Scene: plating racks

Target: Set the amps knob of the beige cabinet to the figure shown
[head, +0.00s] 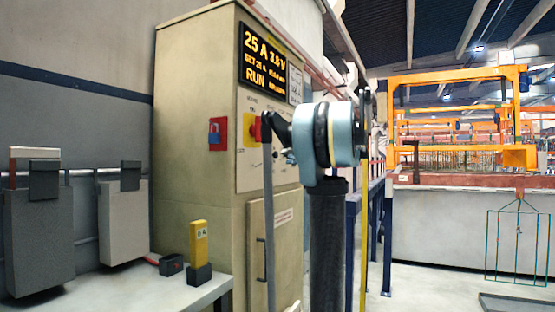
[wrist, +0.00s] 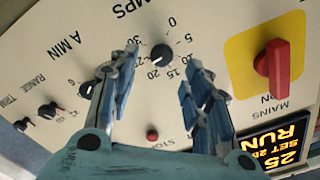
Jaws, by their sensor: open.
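The beige cabinet (head: 195,110) stands in the middle of the head view. Its display (head: 263,62) reads 25 A, 3.8 V and RUN, with a smaller set line that seems to say 25 A. The black amps knob (wrist: 160,55) sits on the cream panel in the wrist view, inside a printed scale from 0 upward. Its pale pointer mark seems to face the high-number side; the exact figure is unclear. My gripper (wrist: 161,70) is open, its fingers on either side of the knob with gaps between. My arm hides the knob in the head view.
The red mains switch (wrist: 273,68) on yellow is right of my fingers in the wrist view. The A MIN knob (wrist: 86,91), smaller knobs (wrist: 47,110) and a red stop button (wrist: 152,134) are nearby.

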